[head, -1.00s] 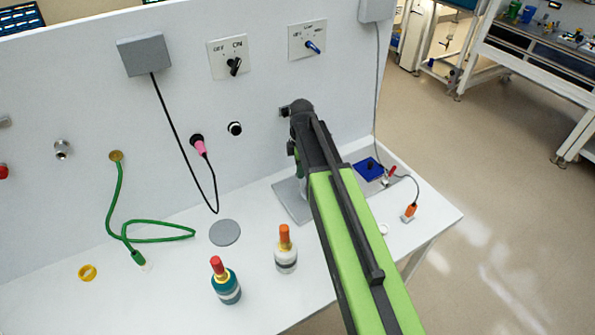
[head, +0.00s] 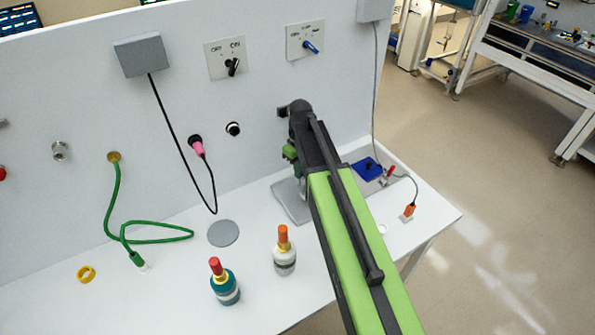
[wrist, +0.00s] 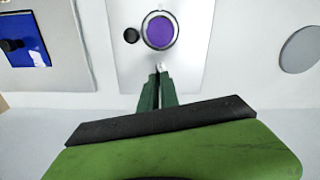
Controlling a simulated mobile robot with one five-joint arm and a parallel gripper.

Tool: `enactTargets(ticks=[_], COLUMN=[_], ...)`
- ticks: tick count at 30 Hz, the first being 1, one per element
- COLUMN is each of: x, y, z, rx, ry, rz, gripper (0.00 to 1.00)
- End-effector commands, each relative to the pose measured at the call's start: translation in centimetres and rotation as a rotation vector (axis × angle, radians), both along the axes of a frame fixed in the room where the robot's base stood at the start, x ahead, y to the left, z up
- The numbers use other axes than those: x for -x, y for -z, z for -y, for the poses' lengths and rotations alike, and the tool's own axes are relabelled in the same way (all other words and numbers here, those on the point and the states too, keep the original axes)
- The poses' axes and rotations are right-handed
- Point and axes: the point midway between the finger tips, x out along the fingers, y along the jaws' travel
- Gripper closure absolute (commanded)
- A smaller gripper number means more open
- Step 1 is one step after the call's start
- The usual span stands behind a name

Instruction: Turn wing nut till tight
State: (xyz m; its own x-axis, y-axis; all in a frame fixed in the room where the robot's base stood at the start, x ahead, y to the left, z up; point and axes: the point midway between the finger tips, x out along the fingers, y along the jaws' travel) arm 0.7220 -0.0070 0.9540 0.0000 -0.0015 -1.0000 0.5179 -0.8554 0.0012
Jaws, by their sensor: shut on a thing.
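In the wrist view, my gripper (wrist: 161,76) has its dark green fingers close together. A small pale piece (wrist: 164,66) shows at the fingertips; it may be the wing nut, but it is mostly hidden and its wings cannot be made out. In the head view, the plate (head: 290,207) lies on the white bench. My arm hides the fingertips and the wing nut there.
A blue block (head: 365,167) and an orange-tipped cable (head: 408,210) lie right of my arm. Two bottles, orange-capped (head: 284,262) and red-capped (head: 226,290), stand at the left near a grey disc (head: 223,233). The upright panel (head: 270,110) with switches rises behind.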

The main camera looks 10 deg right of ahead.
Motion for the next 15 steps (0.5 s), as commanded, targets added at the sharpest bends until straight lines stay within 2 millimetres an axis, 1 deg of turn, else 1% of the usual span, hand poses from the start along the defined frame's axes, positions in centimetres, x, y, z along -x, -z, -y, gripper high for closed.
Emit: enactTargets(ticks=[1, 15], x=[0.28, 0.27], y=[0.01, 0.01], z=[0.16, 0.04], rx=[0.003, 0.004], ry=[0.045, 0.489], rz=[-0.007, -0.006], gripper=[1.0, 1.0])
